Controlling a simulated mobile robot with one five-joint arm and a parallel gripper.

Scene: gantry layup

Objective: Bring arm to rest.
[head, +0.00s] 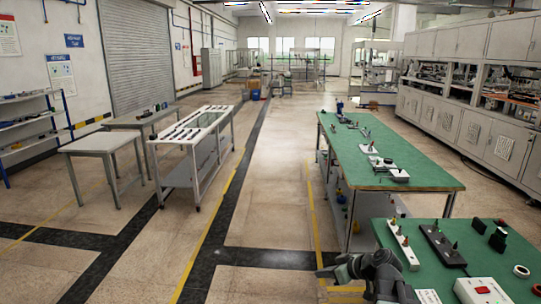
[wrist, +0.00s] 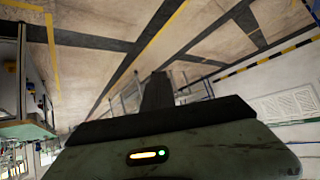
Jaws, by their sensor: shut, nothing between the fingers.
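My arm reaches in from the bottom edge of the head view, right of centre. My gripper (head: 324,271) points left, beside the near green table (head: 450,262) and over the floor aisle. Its fingers are together with nothing between them. In the wrist view my gripper (wrist: 157,90) shows as a dark narrow shape in front of the greenish housing, with the room tilted around it. No object is held.
The near green table carries switch boxes and small parts close to my arm. A longer green workbench (head: 430,180) stands beyond it. A white wheeled rack (head: 190,165) and a grey table (head: 95,143) stand left. The middle aisle is clear.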

